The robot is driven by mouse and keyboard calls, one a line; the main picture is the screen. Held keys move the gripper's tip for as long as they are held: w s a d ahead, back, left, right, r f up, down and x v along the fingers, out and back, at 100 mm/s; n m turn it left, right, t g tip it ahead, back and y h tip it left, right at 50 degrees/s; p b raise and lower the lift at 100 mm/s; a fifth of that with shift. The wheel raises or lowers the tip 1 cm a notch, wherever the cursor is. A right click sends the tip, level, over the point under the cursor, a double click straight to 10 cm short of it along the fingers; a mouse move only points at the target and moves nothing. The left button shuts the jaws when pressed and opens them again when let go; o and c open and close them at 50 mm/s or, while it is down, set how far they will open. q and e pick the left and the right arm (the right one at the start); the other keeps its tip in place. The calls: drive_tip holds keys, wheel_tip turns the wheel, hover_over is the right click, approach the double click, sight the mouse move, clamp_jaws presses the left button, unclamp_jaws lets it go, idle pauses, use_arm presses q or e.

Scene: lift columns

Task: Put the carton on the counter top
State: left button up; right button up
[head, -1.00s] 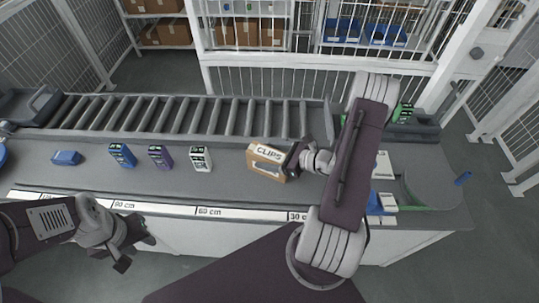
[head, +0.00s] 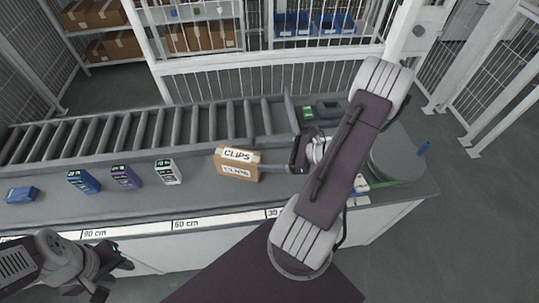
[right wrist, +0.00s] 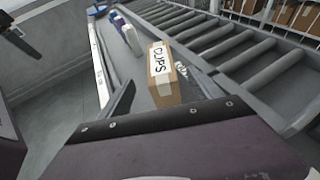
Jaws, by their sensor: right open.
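The carton (head: 236,166) is a brown box with white CLIPS labels. It stands upright on the grey counter top (head: 120,205), in front of the roller conveyor. It also shows in the right wrist view (right wrist: 165,88), ahead of and between my fingers. My right gripper (head: 266,168) is open, its fingers pointing left at the carton's right side. Whether a fingertip touches the carton cannot be told. My left gripper (head: 114,277) is open and empty, in front of the counter at the lower left.
White (head: 167,171), purple (head: 125,177) and blue (head: 83,181) small boxes stand left of the carton, with a blue item (head: 22,195) further left. The roller conveyor (head: 150,131) runs behind. My right arm hides part of the counter's right end.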

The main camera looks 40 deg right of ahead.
drive_tip(key=s+a+f+n+g+h, duration=0.1)
drive_tip(key=s+a+n+g+h, duration=0.15)
drive_tip(key=a+n+g, duration=0.55)
drive_tip(key=s+a+n+g+h, duration=0.1)
drive_tip(key=s+a+n+g, duration=0.35)
drive_tip(key=n, duration=0.65)
drive_tip(key=w+n+t+h, duration=0.1)
drive_tip(key=n, duration=0.2)
drive_tip(key=w+a+r+n+h, duration=0.1)
drive_tip(key=n+h, duration=0.1)
drive_tip(key=n, duration=0.1)
drive_tip(key=w+r+n+t+h, duration=0.1)
drive_tip(key=n, duration=0.2)
drive_tip(key=shift+w+a+r+n+t, duration=0.15)
drive_tip(key=shift+w+a+n+t, duration=0.05)
drive_tip(key=shift+n+t, duration=0.15)
drive_tip(key=shift+w, duration=0.1)
drive_tip(key=shift+a, duration=0.1)
